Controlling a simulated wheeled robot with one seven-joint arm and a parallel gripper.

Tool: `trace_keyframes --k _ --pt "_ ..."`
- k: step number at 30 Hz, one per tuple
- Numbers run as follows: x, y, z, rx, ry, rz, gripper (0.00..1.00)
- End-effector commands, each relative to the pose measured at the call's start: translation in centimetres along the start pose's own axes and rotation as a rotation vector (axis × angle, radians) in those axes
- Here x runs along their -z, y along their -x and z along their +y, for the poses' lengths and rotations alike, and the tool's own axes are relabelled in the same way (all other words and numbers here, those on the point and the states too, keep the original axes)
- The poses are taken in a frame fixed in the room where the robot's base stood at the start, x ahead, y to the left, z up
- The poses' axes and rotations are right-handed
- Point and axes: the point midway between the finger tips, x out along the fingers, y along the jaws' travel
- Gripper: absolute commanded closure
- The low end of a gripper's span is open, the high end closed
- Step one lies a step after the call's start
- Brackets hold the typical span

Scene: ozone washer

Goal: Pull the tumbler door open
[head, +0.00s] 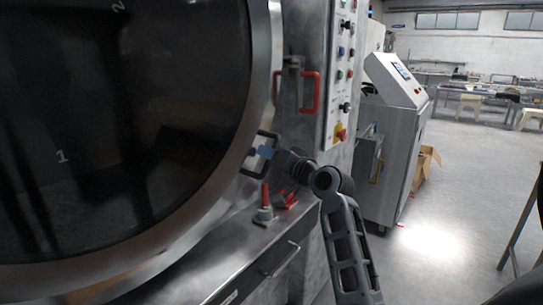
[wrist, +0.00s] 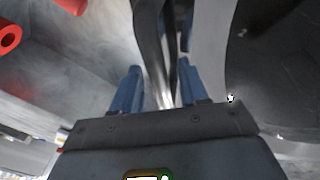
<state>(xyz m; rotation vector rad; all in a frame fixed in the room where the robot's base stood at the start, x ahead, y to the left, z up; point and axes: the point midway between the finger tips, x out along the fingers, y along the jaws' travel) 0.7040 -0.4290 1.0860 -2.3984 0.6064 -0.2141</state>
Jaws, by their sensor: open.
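The tumbler door (head: 110,120) fills the left of the head view, a large round dark window in a wide steel rim, and it looks shut. A dark loop handle (head: 268,133) sits on the rim's right side. My gripper (head: 262,151) is at this handle, its blue fingers open. In the wrist view my gripper (wrist: 160,78) has one blue finger on each side of a curved bar (wrist: 152,40), which appears to be the handle. I cannot tell whether either finger touches it.
A red latch handle (head: 310,92) is above my gripper, beside a button panel (head: 345,75). Red clamps (head: 265,196) stand on the steel ledge below. A grey-white cabinet (head: 395,140) stands to the right. The floor (head: 450,215) at the right is open.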

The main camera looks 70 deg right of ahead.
Motion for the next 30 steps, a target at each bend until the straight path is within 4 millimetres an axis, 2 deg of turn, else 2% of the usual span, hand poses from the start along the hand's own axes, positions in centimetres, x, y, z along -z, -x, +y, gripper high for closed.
trace_keyframes --k 4,18,30 --pt "-0.02 0.01 0.00 0.000 0.000 0.000 0.57" --pt "-0.03 0.04 0.01 0.000 0.000 0.000 1.00" --pt "-0.01 0.09 0.05 -0.001 0.000 0.000 1.00"
